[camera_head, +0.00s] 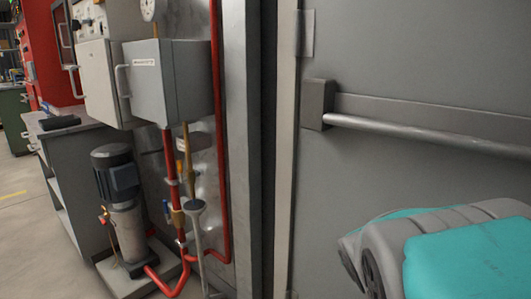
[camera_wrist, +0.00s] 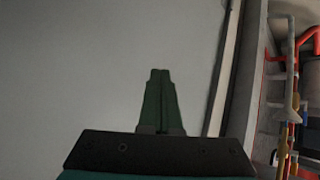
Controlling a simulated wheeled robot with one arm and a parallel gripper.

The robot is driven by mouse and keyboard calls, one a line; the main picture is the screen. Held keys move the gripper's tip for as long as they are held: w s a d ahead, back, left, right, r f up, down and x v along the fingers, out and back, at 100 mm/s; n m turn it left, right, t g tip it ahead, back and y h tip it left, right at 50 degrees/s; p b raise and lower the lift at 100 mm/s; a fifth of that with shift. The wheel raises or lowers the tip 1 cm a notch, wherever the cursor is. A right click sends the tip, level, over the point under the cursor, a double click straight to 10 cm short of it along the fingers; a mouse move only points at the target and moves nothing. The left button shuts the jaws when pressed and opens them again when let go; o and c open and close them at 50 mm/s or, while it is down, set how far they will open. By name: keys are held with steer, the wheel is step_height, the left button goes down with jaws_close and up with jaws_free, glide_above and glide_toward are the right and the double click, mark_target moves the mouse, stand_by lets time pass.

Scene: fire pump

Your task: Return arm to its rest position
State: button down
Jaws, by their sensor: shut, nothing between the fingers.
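My gripper (camera_wrist: 160,75) shows in the wrist view, its two green fingers together and empty. It points at a plain grey surface that looks like the door. In the head view part of my arm (camera_head: 470,250), teal and grey, shows at the lower right, in front of the grey door (camera_head: 400,60). My gripper's fingers are not visible in the head view.
The door has a horizontal push bar (camera_head: 430,133). Left of its frame stand a grey box (camera_head: 165,85), red pipes (camera_head: 217,130) and a pump (camera_head: 120,200) on a low base. Pipes also show at the wrist view's right edge (camera_wrist: 295,80). Open floor (camera_head: 25,225) lies at far left.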

steer(key=s+a+f+g+y, duration=0.1)
steer(key=s+a+f+g, duration=0.1)
steer(key=s, duration=0.8)
steer(key=s+a+f+g+y, duration=0.1)
steer(key=s+g, duration=0.4)
steer(key=s, duration=0.6)
steer(key=s+a+f+g, duration=0.3)
steer(key=s+g, duration=0.1)
steer(key=s, duration=0.7)
steer(key=shift+s+f+y, duration=0.15)
steer(key=shift+s+y, duration=0.1)
steer(key=shift+y, duration=0.15)
steer(key=shift+a, duration=0.15)
